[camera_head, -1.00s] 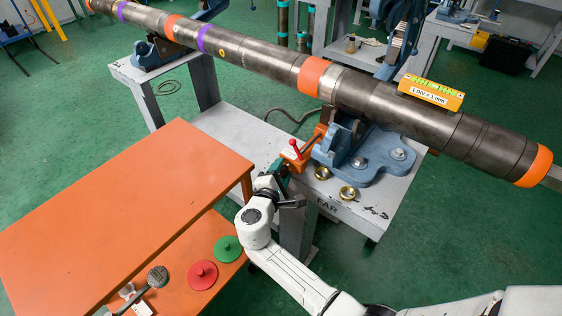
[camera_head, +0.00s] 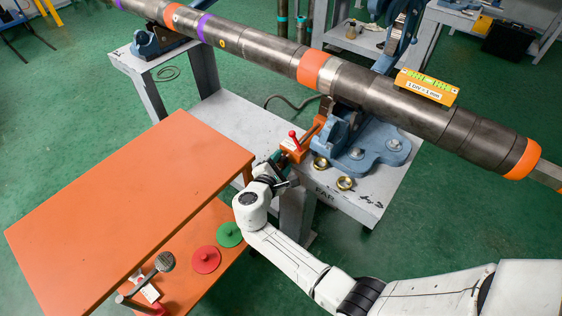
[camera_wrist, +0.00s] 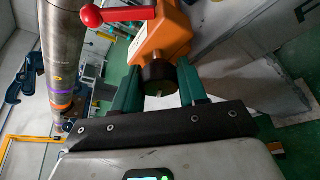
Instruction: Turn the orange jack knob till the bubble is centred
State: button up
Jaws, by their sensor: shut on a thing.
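The orange jack (camera_head: 294,149) with its red-balled lever stands at the near edge of the grey bench, beside the blue pipe vise. In the wrist view the jack's orange body (camera_wrist: 163,40) is at top centre, with a dark round knob (camera_wrist: 157,73) facing me. My gripper (camera_wrist: 159,88) has its green fingers on either side of this knob, shut on it. In the head view my gripper (camera_head: 277,163) reaches the jack from the near left; the knob is hidden there. The yellow-orange level (camera_head: 427,86) sits on the pipe (camera_head: 385,98) at right. Its bubble is too small to read.
The blue vise (camera_head: 365,146) cradles the pipe just behind the jack. Two brass pieces (camera_head: 320,163) lie on the bench (camera_head: 378,188) near its front edge. An orange table (camera_head: 130,200) stands at left, with red (camera_head: 205,259) and green (camera_head: 229,234) discs on its lower shelf.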

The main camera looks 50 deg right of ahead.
jog(key=o, duration=0.8)
jog(key=shift+f, duration=0.3)
jog(key=shift+c, duration=0.2)
jog(key=shift+o, duration=1.4)
jog(key=shift+r, duration=0.1)
jog(key=shift+b, duration=0.4)
